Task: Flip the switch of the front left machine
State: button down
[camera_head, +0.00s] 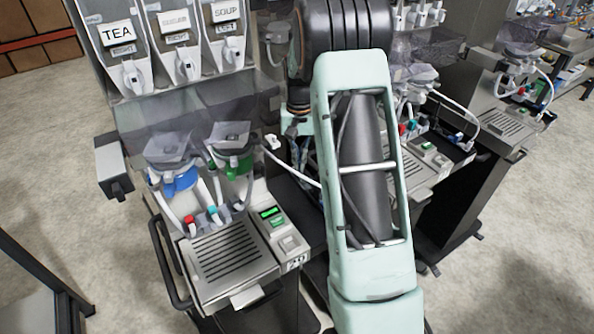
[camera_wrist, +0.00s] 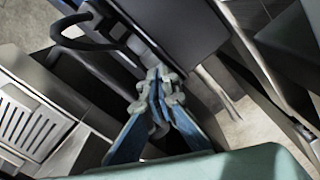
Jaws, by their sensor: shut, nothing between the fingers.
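The front left machine (camera_head: 225,262) stands at the left in the head view, with a slotted drip tray. Its control panel (camera_head: 276,222) has a lit green display and a pale switch-like plate (camera_head: 289,243). I cannot tell the plate's position. My gripper (camera_wrist: 158,82) is shut and empty in the wrist view, its blue fingers meeting at the tips. In the head view my pale green arm hides most of it. A slotted grey tray (camera_wrist: 25,128) shows at the left of the wrist view, apart from the fingers; which machine it belongs to is unclear.
Dispensers with a TEA label (camera_head: 118,33) and a SOUP label (camera_head: 226,11) hang above the front left machine. A black handle bar (camera_head: 163,262) curves along its left side. Further machines (camera_head: 505,122) stand to the right. Pale floor (camera_head: 60,185) is open at the left.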

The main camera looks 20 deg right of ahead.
jog(key=shift+s+f+b, duration=0.1)
jog(key=shift+f+b, duration=0.25)
jog(key=shift+f, duration=0.25)
jog(key=shift+r, duration=0.15)
jog(key=shift+r+p, duration=2.3)
jog(key=shift+r, duration=1.1)
